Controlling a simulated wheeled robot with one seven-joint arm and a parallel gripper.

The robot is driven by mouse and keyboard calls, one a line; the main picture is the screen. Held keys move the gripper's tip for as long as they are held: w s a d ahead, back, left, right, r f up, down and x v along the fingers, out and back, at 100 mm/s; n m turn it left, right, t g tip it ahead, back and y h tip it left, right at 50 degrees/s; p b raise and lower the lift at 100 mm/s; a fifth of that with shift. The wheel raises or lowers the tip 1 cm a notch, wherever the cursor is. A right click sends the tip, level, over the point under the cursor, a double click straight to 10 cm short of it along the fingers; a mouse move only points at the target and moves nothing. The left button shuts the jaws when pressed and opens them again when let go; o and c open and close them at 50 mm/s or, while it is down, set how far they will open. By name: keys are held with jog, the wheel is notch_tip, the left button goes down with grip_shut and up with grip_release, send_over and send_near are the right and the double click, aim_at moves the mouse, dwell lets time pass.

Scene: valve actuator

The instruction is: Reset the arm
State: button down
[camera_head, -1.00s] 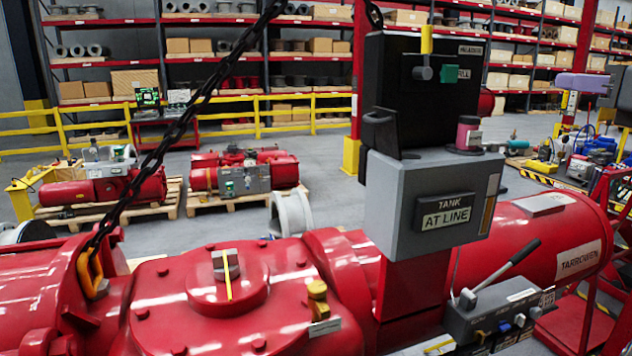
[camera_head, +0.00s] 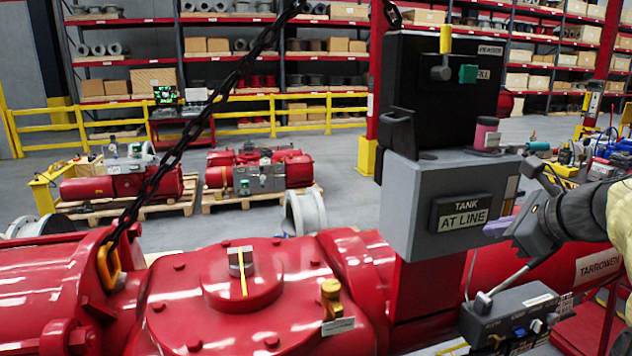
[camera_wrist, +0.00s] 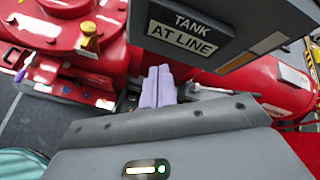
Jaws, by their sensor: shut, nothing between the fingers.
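My gripper (camera_head: 500,227) is at the right of the head view, beside the grey box of the valve actuator (camera_head: 415,235). Its pale purple fingers are shut together with nothing between them. In the wrist view the shut fingers (camera_wrist: 159,87) point toward the red actuator body below the "TANK AT LINE" plate (camera_wrist: 190,33). That plate also shows in the head view (camera_head: 463,212). A hand lever (camera_head: 503,283) on the small grey valve block (camera_head: 520,315) slants up toward my gripper. Whether they touch cannot be told.
The red actuator body (camera_head: 190,290) fills the lower front. A chain (camera_head: 190,135) hangs at the left to a yellow hook. A black box (camera_head: 440,95) and a pink spool (camera_head: 486,133) sit atop the grey box.

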jog(key=s+a+f+n+g+h, duration=0.1)
jog(key=s+a+f+n, duration=0.3)
jog(key=f+n, duration=0.4)
jog(key=s+a+f+n+g+h, duration=0.1)
jog(key=s+a+f+n+g, duration=0.3)
jog(key=a+f+n, duration=0.3)
jog(key=s+a+f+n+g+h, duration=0.1)
jog(key=s+a+f+n+g, duration=0.2)
jog(key=f+n, duration=0.8)
jog(key=s+a+f, duration=0.2)
jog(key=s+f, duration=0.1)
jog(key=f, duration=0.1)
jog(key=shift+s+a+f, duration=0.2)
jog(key=shift+a+f, duration=0.05)
jog(key=shift+a, duration=0.15)
jog(key=shift+w, duration=0.1)
jog(key=shift+s+a, duration=0.1)
jog(key=shift+s, duration=0.1)
jog(key=shift+w, duration=0.15)
